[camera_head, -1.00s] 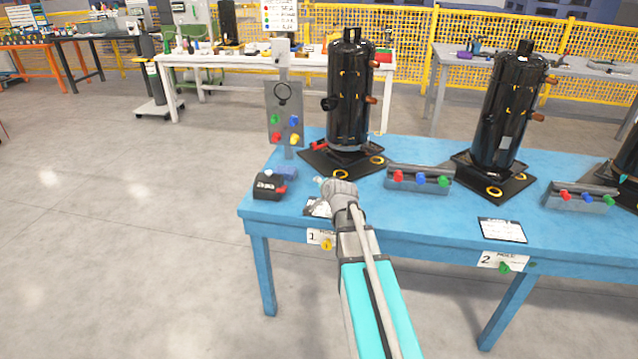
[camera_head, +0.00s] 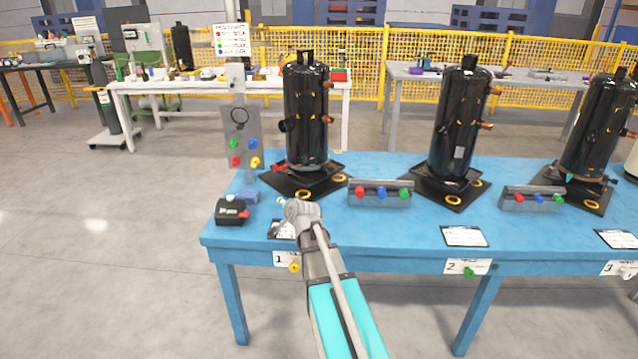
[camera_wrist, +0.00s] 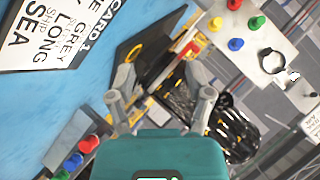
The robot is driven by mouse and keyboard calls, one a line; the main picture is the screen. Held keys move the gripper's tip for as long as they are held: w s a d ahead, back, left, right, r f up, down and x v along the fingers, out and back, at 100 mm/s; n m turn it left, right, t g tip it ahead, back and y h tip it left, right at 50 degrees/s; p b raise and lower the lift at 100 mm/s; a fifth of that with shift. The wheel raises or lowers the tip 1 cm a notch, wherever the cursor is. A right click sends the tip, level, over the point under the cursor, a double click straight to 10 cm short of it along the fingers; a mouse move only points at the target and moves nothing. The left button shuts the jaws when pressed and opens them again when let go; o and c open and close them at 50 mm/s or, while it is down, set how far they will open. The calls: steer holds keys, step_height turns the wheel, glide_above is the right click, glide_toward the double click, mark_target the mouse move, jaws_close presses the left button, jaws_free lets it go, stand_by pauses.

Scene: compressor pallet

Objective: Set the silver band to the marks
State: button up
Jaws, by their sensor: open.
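The first black compressor (camera_head: 305,110) stands upright on a dark square base plate (camera_head: 275,187) on the blue table. A thin silver-grey band (camera_head: 307,167) shows around its lower end. Small yellow-orange marks show on its body, too small to read. My gripper (camera_head: 284,203) is over the table in front of that compressor, partly hidden by its own wrist. In the wrist view my gripper (camera_wrist: 163,94) is open with nothing between its fingers. The compressor (camera_wrist: 232,125) lies beyond the fingers there; I cannot make out the band clearly in that view.
A grey panel (camera_head: 241,145) with coloured knobs and a black ring stands left of the compressor. A black box (camera_head: 232,211) is at the left front. A grey knob block (camera_head: 380,194) stands to the right. Card 1 (camera_wrist: 45,30) lies on the table. Further compressors (camera_head: 458,125) stand right.

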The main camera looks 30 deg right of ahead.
mark_target(332, 171)
steer(key=w+d+m+t+h+b, duration=0.1)
steer(key=d+b, duration=0.1)
steer(key=d, duration=0.1)
steer(key=d+f+m+b, duration=0.1)
steer(key=d+m+b, duration=0.1)
steer(key=d, duration=0.1)
steer(key=w+d+m+t+h+b, duration=0.1)
steer(key=d, duration=0.1)
steer(key=shift+w+d+f+t+h+b, duration=0.3)
steer(key=shift+d+f+b, duration=0.1)
steer(key=d+m+h+b, duration=0.1)
steer(key=d, duration=0.2)
steer(key=d+m+t+h+b, duration=0.1)
steer(key=d+m+h+b, duration=0.1)
steer(key=d, duration=0.1)
steer(key=d+m+h+b, duration=0.1)
steer(key=d+m, duration=0.1)
steer(key=d, duration=0.1)
steer(key=shift+s+d+h+b, duration=0.15)
steer(key=shift+s+h+b, duration=0.15)
steer(key=shift+b, duration=0.1)
steer(key=shift+d+r+m+t, duration=0.2)
steer(key=shift+d+m+t, duration=0.15)
steer(key=shift+m, duration=0.15)
steer(key=p+x, duration=0.1)
steer(key=x, duration=1.2)
steer(key=shift+w+d, duration=0.25)
steer(key=shift+c, duration=0.2)
jaws_close()
